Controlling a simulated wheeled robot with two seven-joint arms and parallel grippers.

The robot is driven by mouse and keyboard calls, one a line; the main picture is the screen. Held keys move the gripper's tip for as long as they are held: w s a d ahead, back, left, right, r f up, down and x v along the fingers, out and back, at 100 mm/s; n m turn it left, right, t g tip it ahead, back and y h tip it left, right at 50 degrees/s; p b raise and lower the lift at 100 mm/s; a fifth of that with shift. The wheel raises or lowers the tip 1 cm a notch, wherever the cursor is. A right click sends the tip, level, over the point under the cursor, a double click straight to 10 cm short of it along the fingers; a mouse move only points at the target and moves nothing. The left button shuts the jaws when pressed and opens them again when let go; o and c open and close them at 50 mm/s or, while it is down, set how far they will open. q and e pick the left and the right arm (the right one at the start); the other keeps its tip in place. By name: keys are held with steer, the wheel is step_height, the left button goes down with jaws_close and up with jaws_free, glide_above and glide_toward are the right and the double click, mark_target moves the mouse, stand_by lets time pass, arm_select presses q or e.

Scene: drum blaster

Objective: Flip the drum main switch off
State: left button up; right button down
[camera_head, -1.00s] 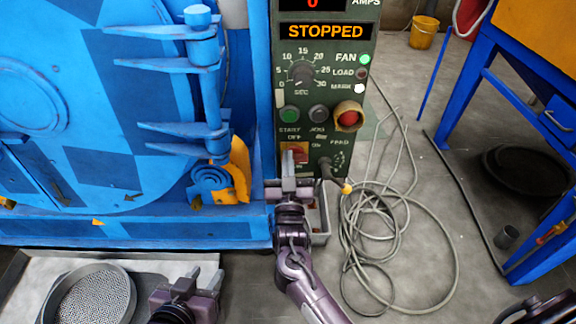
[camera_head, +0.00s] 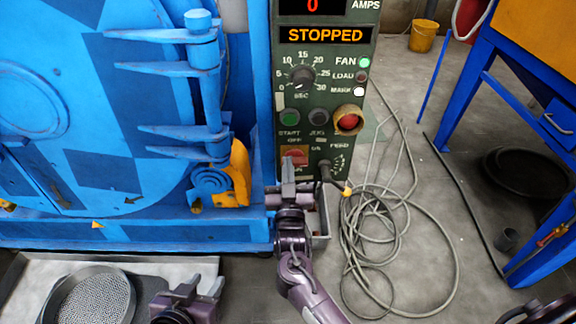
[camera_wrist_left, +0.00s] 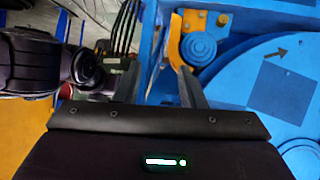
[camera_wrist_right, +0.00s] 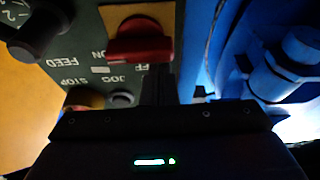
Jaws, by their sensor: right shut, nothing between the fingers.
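The main switch (camera_head: 297,154), a red handle on a yellow plate, is on the lower part of the green control panel (camera_head: 325,100). The right wrist view shows its red handle (camera_wrist_right: 140,42) close up, with OFF and ON lettering by it. My right gripper (camera_head: 288,172) is shut and empty, its fingertips just below or against the handle; I cannot tell whether they touch. In the right wrist view its dark fingers (camera_wrist_right: 160,85) cover part of the panel under the handle. The display reads STOPPED. My left gripper (camera_head: 205,286) is open and empty at the lower left.
The blue drum machine (camera_head: 90,100) stands left of the panel. A plug and cable (camera_head: 345,188) hang right of the switch, with cable coiled on the floor. A round sieve (camera_head: 95,298) lies by my left gripper. A blue stand (camera_head: 480,80) is at right.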

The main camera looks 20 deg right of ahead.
arm_select(q)
steer(key=s+a+f+g+y+p, duration=0.1)
steer(key=s+a+f+g+y, duration=0.1)
steer(key=s+f+g, duration=0.2)
steer(key=s+f, duration=0.2)
steer(key=s, duration=0.1)
steer(key=shift+f+g+p, duration=0.2)
steer(key=shift+g+p, duration=0.15)
steer(key=shift+g, duration=0.05)
arm_select(e)
steer(key=shift+a+f+n+y, duration=0.1)
steer(key=shift+n+y, duration=0.4)
steer(key=shift+n, duration=0.7)
